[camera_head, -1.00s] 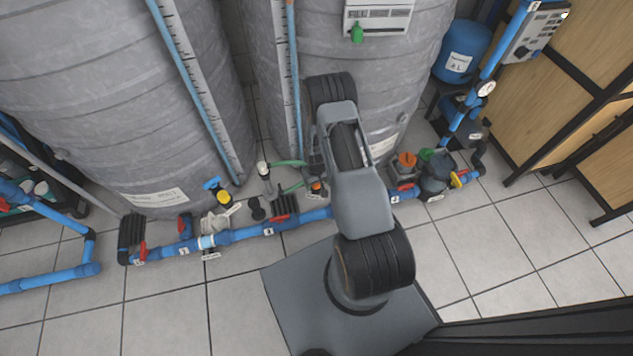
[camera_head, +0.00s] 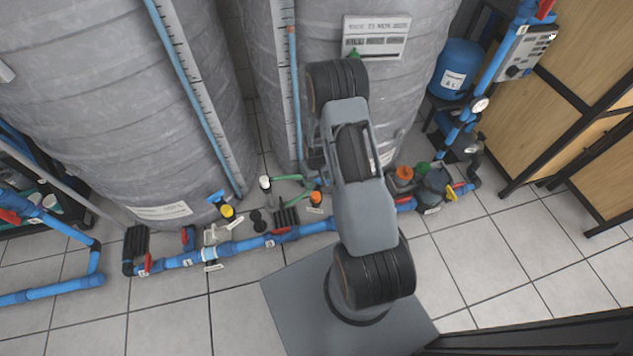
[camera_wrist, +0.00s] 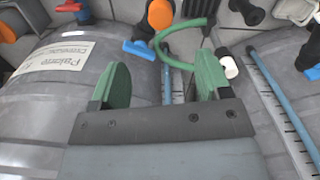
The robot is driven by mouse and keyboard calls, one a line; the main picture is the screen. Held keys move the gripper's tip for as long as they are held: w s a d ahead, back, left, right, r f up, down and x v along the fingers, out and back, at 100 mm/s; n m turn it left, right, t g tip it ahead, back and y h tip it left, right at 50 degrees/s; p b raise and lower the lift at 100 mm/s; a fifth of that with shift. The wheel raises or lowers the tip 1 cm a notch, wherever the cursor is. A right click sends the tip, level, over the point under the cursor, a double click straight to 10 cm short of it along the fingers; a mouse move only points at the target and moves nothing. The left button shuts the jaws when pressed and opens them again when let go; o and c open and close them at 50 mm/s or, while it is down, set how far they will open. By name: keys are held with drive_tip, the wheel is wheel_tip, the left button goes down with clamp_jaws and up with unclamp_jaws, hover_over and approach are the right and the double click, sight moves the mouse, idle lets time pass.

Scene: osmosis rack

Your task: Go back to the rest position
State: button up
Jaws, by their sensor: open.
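My gripper (camera_wrist: 162,88) shows in the wrist view with its two green fingers spread apart and nothing between them. Beyond the fingers are a grey tank (camera_wrist: 50,100), a curved green hose (camera_wrist: 185,30) and a blue-handled valve (camera_wrist: 139,49). In the head view my folded arm stands in front of the tanks and hides part of the blue pipe run.
Two large grey tanks (camera_head: 95,100) fill the back. A blue pipe (camera_head: 245,244) with red-handled valves runs along the floor. A small blue tank (camera_head: 458,68) and wooden panels (camera_head: 560,90) stand at the right. The tiled floor (camera_head: 480,270) at front right is clear.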

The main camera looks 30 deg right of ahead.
drive_tip(key=shift+r, duration=0.45)
idle(0.3)
drive_tip(key=s+a+r+t+p, duration=0.15)
drive_tip(key=r+p, duration=0.55)
drive_tip(key=r, duration=1)
drive_tip(key=a+r+p, duration=0.3)
drive_tip(key=r+p, duration=0.3)
drive_tip(key=r, duration=1.1)
drive_tip(key=s+a+r+p, duration=0.1)
drive_tip(key=s+r+p, duration=0.3)
drive_tip(key=r, duration=0.5)
drive_tip(key=s+a+r+t+p, duration=0.1)
drive_tip(key=s+a+r+p, duration=0.1)
drive_tip(key=s+r+p, duration=0.3)
drive_tip(key=s+a+r+t+p, duration=0.1)
drive_tip(key=s+r+p, duration=0.3)
drive_tip(key=r, duration=0.8)
drive_tip(key=shift+s+a+r+p, duration=0.3)
drive_tip(key=shift+s+a, duration=0.2)
drive_tip(key=shift+a, duration=0.1)
